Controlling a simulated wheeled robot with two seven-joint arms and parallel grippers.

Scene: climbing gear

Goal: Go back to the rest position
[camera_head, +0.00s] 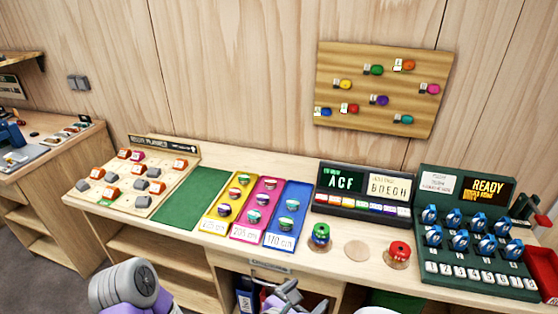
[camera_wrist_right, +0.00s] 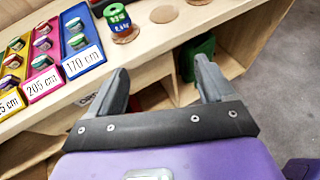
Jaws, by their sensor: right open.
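My right gripper (camera_head: 284,288) is low in front of the bench's front edge in the head view. In the right wrist view its two dark fingers (camera_wrist_right: 162,75) are spread apart with nothing between them, below the bench top. A purple and grey part of my left arm shows at the bottom left of the head view; the left gripper does not show.
The bench (camera_head: 340,257) holds a route planner board (camera_head: 120,200), yellow (camera_head: 214,230), pink (camera_head: 245,232) and blue (camera_head: 275,242) trays, a green-blue stack (camera_head: 320,236), a red piece (camera_head: 398,251), a display box (camera_head: 362,211) and a green rack (camera_head: 470,270). Open shelves lie below.

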